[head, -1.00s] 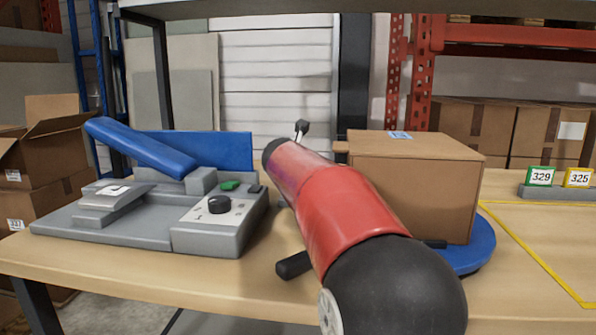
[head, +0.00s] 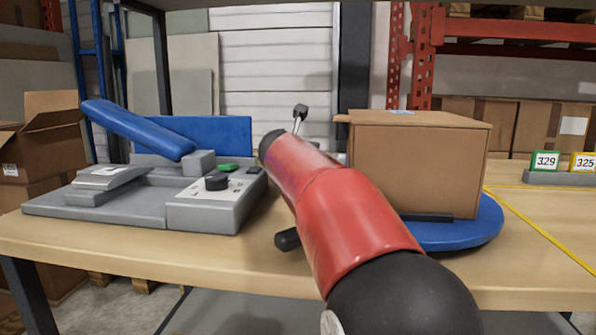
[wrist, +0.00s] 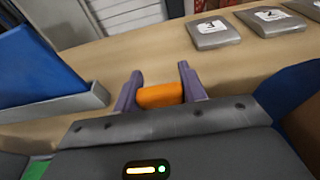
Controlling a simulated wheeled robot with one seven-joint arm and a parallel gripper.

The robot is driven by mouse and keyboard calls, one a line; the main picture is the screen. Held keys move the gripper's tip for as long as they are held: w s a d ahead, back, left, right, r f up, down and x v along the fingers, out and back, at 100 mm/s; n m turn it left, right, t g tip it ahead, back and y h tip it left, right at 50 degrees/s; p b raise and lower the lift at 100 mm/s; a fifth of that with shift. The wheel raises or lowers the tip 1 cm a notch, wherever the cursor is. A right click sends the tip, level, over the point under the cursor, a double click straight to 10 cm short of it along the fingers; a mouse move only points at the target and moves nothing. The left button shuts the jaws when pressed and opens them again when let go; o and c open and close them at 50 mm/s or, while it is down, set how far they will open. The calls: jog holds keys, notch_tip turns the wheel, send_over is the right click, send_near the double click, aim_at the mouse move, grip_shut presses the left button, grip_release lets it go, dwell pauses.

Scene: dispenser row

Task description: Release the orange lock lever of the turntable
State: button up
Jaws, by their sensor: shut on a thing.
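In the wrist view the orange lock lever (wrist: 160,96) lies between the two purple fingers of my gripper (wrist: 161,80). The fingers are shut on it, one at each side. The rest of the lever is hidden behind the gripper body. In the head view the blue turntable (head: 462,236) sits on the table at right, with a brown cardboard box (head: 425,170) on it. My red arm hides the lever, my fingers and the left part of the turntable there. A blue edge at the right of the wrist view (wrist: 300,95) looks like the turntable.
A grey machine (head: 110,212) with a blue sloping arm and black knob stands at left on the wooden table (head: 150,250). Numbered signs (head: 545,161) stand at far right. Grey numbered plates (wrist: 213,33) lie beyond my gripper. Yellow tape marks the right table area.

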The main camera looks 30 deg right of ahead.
jog(key=shift+s+a+f+t+h+b, duration=0.15)
jog(key=shift+f+t+h+b, duration=0.15)
jog(key=shift+b, duration=0.55)
jog(key=shift+r, duration=0.3)
jog(key=o, duration=1.4)
jog(key=shift+s+a, duration=0.1)
jog(key=v, duration=0.7)
jog(key=shift+s+a, duration=0.15)
jog(key=shift+s, duration=0.15)
